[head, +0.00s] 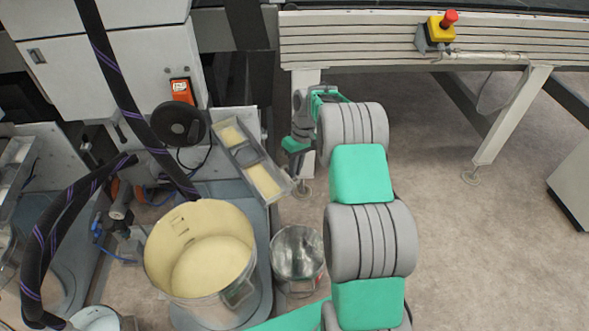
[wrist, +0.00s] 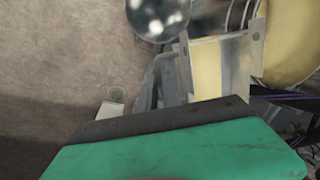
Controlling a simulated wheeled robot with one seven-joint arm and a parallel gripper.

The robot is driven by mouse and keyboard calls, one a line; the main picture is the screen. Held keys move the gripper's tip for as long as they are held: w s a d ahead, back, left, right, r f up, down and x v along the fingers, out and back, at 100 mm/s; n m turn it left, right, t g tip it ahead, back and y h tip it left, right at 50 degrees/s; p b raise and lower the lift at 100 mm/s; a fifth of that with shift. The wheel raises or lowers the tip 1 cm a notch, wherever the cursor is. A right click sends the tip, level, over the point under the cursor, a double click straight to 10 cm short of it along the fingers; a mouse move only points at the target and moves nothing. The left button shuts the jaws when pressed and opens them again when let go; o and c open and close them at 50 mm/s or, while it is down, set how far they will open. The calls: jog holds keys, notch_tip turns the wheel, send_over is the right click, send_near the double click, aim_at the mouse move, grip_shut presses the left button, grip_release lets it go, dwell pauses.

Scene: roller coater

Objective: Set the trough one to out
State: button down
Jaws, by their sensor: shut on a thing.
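The trough (head: 264,181) is a narrow grey metal tray with yellow material in it and a divider across its middle. It slants from the machine down to the right in the head view. In the wrist view part of the trough (wrist: 222,66) shows at the upper right, its near end hidden behind my gripper. My gripper (head: 294,146) is beside the trough's right side in the head view and is shut on the trough. The exact contact is hidden. In the wrist view the green gripper (wrist: 175,142) fills the lower part.
A large yellow-lined bucket (head: 205,255) and a small metal bucket (head: 297,255) stand below the trough. A black handwheel (head: 180,124) and black hoses are at left. A conveyor frame (head: 385,45) with a red stop button (head: 449,19) runs behind.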

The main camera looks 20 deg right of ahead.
jog(key=c, duration=1.7)
grip_release()
jog(key=shift+w+d+r, duration=0.1)
jog(key=shift+w+d, duration=0.2)
jog(key=shift+d, duration=0.2)
jog(key=shift+o, duration=0.9)
jog(key=shift+s+a, duration=0.1)
jog(key=shift+a, duration=0.1)
notch_tip(320, 180, up, 8)
jog(key=d+p, duration=0.1)
jog(key=p, duration=0.1)
jog(key=shift+w+d+f, duration=0.2)
